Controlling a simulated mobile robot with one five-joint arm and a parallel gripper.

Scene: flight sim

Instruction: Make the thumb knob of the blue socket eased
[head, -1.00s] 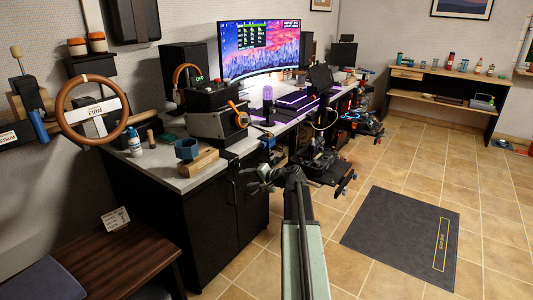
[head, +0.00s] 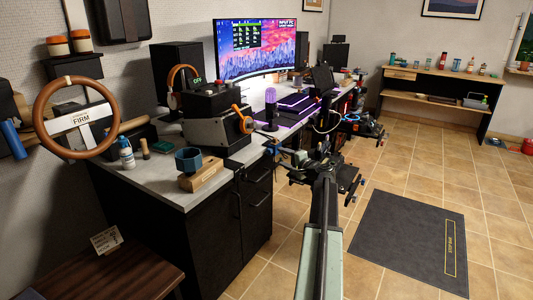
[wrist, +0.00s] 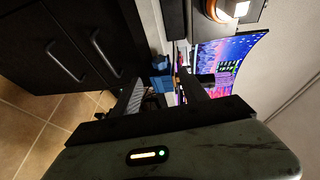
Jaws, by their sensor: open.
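A blue cup-shaped piece (head: 188,160) sits on a wooden block (head: 205,176) at the near end of the desk. A smaller blue fitting (head: 271,144) is at the desk's front edge, further back. I cannot tell for sure which is the blue socket, and no thumb knob shows clearly. My gripper (head: 302,157) is open, out in front of the desk and right of the blue fitting. In the wrist view, a blue part (wrist: 161,83) shows between the open fingers (wrist: 166,88), beyond them. I see no contact.
A black box with an orange lever (head: 240,118) stands on the desk behind the wooden block. Dark cabinets (head: 238,215) are below the desk. A steering wheel (head: 75,117) hangs on the left wall. The tiled floor around the dark mat (head: 410,240) is clear.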

